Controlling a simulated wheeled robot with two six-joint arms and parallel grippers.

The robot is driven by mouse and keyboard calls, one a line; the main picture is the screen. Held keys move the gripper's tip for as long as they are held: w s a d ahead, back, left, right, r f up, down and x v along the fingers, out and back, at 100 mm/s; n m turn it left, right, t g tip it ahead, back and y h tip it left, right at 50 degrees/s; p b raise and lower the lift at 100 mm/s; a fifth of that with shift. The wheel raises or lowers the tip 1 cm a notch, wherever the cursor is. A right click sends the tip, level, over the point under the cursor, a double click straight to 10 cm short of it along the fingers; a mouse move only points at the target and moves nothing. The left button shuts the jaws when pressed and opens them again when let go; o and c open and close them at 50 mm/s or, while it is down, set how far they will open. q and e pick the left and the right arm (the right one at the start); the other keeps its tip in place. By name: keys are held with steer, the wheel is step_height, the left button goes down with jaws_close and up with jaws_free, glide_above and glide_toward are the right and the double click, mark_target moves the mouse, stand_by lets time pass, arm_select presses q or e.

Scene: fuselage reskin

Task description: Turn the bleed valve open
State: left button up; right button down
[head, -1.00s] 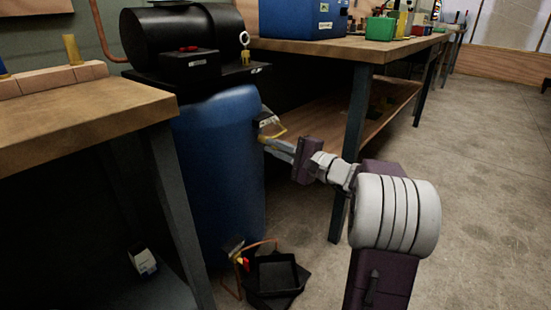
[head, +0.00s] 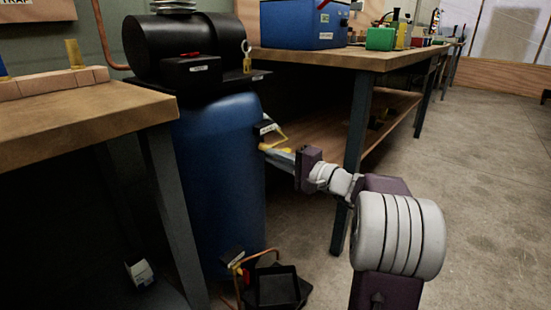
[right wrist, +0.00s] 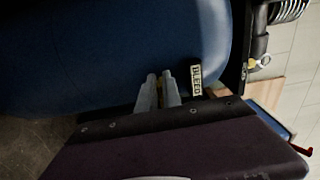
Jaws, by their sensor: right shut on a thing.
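The blue tank (head: 222,180) stands upright under a black compressor (head: 185,45). The bleed valve (head: 265,146) is a small yellow fitting on the tank's right side, below a white tag. The right wrist view shows the tag (right wrist: 196,80), which reads BLEED. My right gripper (right wrist: 160,82) is shut on the yellow valve, with a sliver of yellow between its two grey fingers. In the head view my right gripper (head: 272,152) reaches in from the right against the tank's side. The fingers hide most of the valve handle. My left gripper is not in view.
A wooden workbench (head: 350,62) with a lower shelf stands right of the tank, its leg close behind my right arm. Another bench (head: 80,115) is at the left. A black tray (head: 277,287) and copper tube lie on the floor at the tank's foot.

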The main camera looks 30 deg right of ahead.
steer(key=shift+f, duration=0.1)
steer(key=c, duration=1.5)
jaws_free()
steer(key=p+v, duration=0.4)
steer(key=v, duration=0.5)
